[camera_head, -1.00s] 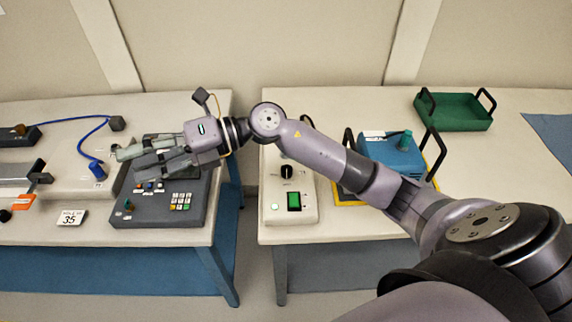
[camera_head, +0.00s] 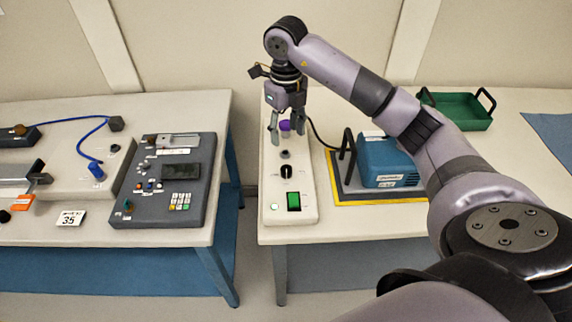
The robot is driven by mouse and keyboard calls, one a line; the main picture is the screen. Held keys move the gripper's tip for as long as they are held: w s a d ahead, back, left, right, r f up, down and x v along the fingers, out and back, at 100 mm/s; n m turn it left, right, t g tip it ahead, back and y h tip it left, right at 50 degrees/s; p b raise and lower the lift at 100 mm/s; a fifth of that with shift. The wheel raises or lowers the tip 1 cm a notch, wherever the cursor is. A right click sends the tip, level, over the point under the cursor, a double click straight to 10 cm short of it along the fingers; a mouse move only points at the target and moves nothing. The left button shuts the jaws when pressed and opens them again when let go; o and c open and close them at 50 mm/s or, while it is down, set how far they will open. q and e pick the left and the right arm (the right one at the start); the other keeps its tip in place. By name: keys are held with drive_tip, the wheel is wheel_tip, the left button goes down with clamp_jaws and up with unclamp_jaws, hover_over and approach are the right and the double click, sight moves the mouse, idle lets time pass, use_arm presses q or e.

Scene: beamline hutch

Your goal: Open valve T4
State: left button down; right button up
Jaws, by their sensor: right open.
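My right gripper (camera_head: 287,132) points down over the far end of a white control box (camera_head: 304,190) on the right table. Its fingers are open, on either side of a small purple knob (camera_head: 285,125); I cannot tell whether they touch it. In front of the knob on the same box are a small dark knob (camera_head: 285,154), a black rotary knob (camera_head: 287,171) and a lit green switch (camera_head: 294,201). No label reading T4 is legible, so I cannot tell which part is valve T4. My left gripper is not in view.
A blue case (camera_head: 388,160) stands on a yellow-edged mat (camera_head: 372,199), partly behind my right arm. A green tray (camera_head: 461,110) is at the back. The left table holds a grey control panel (camera_head: 146,202) and a blue knob (camera_head: 97,171). A gap separates the tables.

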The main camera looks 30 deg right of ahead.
sight(286, 168)
wheel_tip(286, 168, down, 13)
drive_tip(key=shift+p, duration=0.95)
drive_tip(key=shift+c, duration=0.4)
clamp_jaws()
